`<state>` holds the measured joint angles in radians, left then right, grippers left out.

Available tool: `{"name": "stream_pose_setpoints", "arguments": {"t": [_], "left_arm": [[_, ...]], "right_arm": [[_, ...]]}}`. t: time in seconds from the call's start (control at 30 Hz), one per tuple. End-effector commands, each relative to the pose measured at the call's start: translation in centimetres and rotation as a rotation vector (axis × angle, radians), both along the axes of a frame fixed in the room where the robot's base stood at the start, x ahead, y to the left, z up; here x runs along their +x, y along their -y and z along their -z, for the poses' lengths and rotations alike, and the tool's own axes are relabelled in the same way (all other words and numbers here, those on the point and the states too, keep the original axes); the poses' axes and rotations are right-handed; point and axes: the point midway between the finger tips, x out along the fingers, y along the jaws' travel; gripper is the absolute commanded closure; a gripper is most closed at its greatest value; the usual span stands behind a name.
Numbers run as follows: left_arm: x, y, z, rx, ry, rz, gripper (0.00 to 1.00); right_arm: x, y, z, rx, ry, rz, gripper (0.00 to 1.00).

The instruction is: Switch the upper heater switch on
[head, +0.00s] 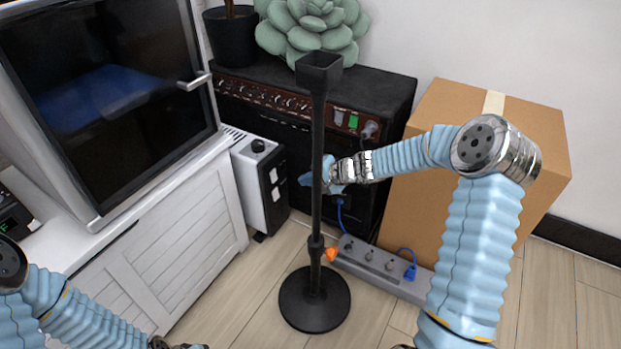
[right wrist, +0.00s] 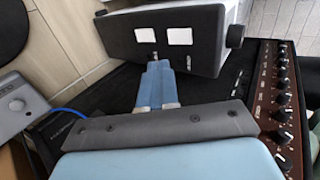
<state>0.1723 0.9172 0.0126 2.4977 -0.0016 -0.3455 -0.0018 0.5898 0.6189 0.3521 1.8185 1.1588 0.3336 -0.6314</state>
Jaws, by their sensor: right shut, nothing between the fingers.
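The heater (head: 250,185) is a white upright box with a black panel and a dark knob on top, beside the white cabinet. Its panel carries two white switches, the upper switch (head: 273,175) and the lower switch (head: 276,194). In the right wrist view the heater (right wrist: 120,40) lies sideways; the upper switch (right wrist: 180,37) is nearer the knob, the lower switch (right wrist: 145,36) farther. My right gripper (head: 306,179) is shut and empty, pointing at the panel. Its fingertips (right wrist: 157,66) look close to the panel; contact cannot be told. My left gripper's fingers are out of view.
A black stand (head: 317,150) rises in front of my right gripper. A black amplifier (head: 385,95) with a plant on it is behind, a cardboard box (head: 530,130) to the right. A power strip (head: 385,265) lies on the floor. A glass-doored machine (head: 110,90) stands left.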

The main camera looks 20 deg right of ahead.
Motion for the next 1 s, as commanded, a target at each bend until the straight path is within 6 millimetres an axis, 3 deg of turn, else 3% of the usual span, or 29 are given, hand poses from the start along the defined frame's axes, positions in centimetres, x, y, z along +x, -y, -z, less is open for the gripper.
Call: {"name": "stream_pose_setpoints", "arguments": {"t": [0.27,0.5,1.0], "left_arm": [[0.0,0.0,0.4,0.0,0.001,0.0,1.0],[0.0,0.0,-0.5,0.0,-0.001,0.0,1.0],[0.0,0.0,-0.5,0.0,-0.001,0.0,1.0]], "right_arm": [[3.8,-3.2,3.5,0.001,-0.001,-0.003,1.0],[6.3,-5.0,3.6,-0.001,0.001,-0.002,1.0],[6.8,-5.2,3.7,0.0,0.001,-0.001,1.0]]}}
